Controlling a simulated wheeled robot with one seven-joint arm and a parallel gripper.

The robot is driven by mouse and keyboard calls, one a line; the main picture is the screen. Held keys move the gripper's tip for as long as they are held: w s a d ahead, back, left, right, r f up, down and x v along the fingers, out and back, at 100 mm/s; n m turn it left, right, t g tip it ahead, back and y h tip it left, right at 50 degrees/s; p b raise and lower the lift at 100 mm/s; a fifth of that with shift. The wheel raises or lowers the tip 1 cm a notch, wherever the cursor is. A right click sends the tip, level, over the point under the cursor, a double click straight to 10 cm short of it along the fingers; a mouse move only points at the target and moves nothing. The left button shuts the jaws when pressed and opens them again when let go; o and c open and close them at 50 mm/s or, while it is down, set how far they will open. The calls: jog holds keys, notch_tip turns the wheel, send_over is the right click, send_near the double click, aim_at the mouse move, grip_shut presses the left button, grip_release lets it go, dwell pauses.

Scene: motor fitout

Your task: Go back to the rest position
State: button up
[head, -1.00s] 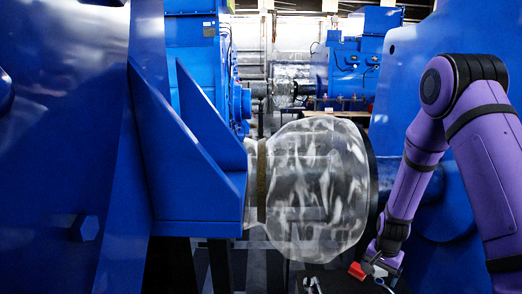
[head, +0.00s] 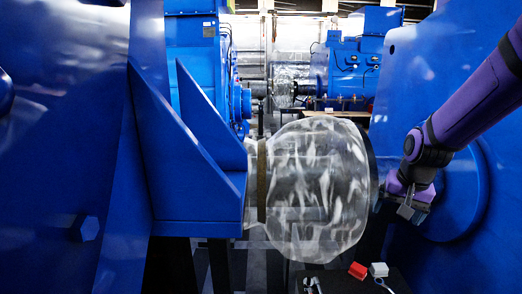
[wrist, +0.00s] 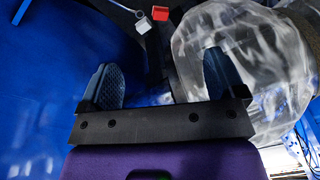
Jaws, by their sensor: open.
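My gripper (head: 402,208) is at the right in the head view, beside the right edge of the clear plastic-wrapped coupling (head: 315,190) and in front of the blue housing on the right. In the wrist view my gripper (wrist: 165,88) shows two dark fingers spread apart with nothing between them. A red block (head: 357,270) and a white block (head: 379,269) lie on a dark surface below. Both also show near the top of the wrist view, the red block (wrist: 160,13) and the white block (wrist: 142,25), beyond the fingers and apart from them.
Blue machine housings (head: 60,150) stand close on the left, and another (head: 425,75) on the right. The wrapped coupling fills the middle between them. A dark tray or stand (head: 335,283) with a wrench-like tool (head: 313,284) sits low at the front.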

jog(key=s+a+r+n+t, duration=0.1)
jog(key=s+r+n, duration=0.1)
jog(key=s+r, duration=0.5)
jog(key=s+a+r+n+t, duration=0.1)
jog(key=s+r+n, duration=0.1)
jog(key=s+r, duration=0.6)
jog(key=s, duration=0.7)
jog(key=shift+s+n+t, duration=0.3)
jog(key=shift+s, duration=0.05)
jog(key=shift+o, duration=0.4)
jog(key=shift+a+r, duration=0.1)
